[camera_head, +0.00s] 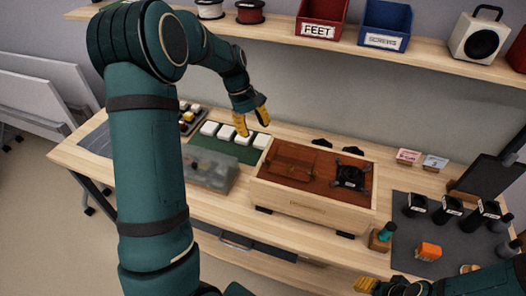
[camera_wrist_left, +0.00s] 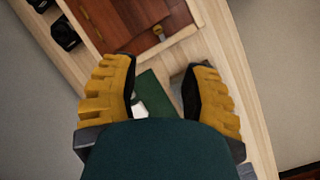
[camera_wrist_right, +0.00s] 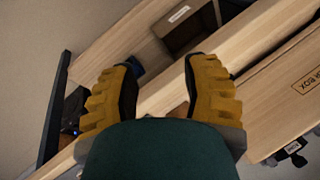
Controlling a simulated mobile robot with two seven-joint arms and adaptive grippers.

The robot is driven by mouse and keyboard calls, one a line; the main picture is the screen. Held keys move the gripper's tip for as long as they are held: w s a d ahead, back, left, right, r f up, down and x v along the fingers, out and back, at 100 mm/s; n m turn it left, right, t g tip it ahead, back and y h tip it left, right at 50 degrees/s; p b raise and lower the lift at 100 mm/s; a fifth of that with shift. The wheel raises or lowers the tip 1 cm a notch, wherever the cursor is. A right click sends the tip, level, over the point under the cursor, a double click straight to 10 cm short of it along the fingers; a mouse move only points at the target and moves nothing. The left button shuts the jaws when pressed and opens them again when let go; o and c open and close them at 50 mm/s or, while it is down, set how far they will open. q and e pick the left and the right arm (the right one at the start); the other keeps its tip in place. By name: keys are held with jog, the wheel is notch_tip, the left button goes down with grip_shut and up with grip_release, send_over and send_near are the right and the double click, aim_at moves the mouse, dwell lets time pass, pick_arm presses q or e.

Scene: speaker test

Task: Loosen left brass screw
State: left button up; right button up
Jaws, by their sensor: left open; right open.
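A light wooden box (camera_head: 308,208) stands on the workbench with a red-brown panel (camera_head: 318,165) on top and a black spider-shaped part on its right side. A small brass-coloured piece (camera_wrist_left: 158,31), which looks like a screw, shows at the panel's edge in the left wrist view. I cannot make out separate screws in the head view. My left gripper (camera_head: 252,120) is open and empty, above the bench behind the box's left end. My right gripper (camera_wrist_right: 160,72) is open and empty near the bench's front edge; its yellow fingers show low in the head view (camera_head: 366,285).
A clear grey container (camera_head: 208,171) stands left of the box, with a green mat (camera_head: 232,150) and white blocks behind. A dark mat (camera_head: 402,238) on the right holds black cylinders and an orange block (camera_head: 428,251). A shelf (camera_head: 290,38) with bins and a speaker (camera_head: 481,38) runs above.

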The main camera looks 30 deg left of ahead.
aim_at(267, 160)
pick_arm(q)
jog(key=s+d+r+m+t+y+b, duration=0.1)
jog(key=s+d+m+t+y+b, duration=0.3)
jog(key=m+b, duration=0.75)
jog(key=w+f+m, duration=0.1)
jog(key=f, duration=0.3)
jog(key=w+f+m, duration=0.1)
jog(key=f, duration=0.3)
jog(key=w+f+m+h+p, duration=0.1)
jog(key=w+f, duration=0.1)
jog(key=f, duration=0.2)
jog(key=shift+d+f+m, duration=0.1)
jog(key=shift+d+m, duration=0.2)
jog(key=shift+m, duration=0.05)
pick_arm(e)
notch_tip(267, 160, down, 12)
jog(key=s, duration=0.1)
jog(key=shift+s+a+f, duration=0.15)
jog(key=shift+s+a, duration=0.05)
jog(key=shift+s, duration=0.05)
pick_arm(q)
grip_shut()
jog(key=shift+s, duration=0.15)
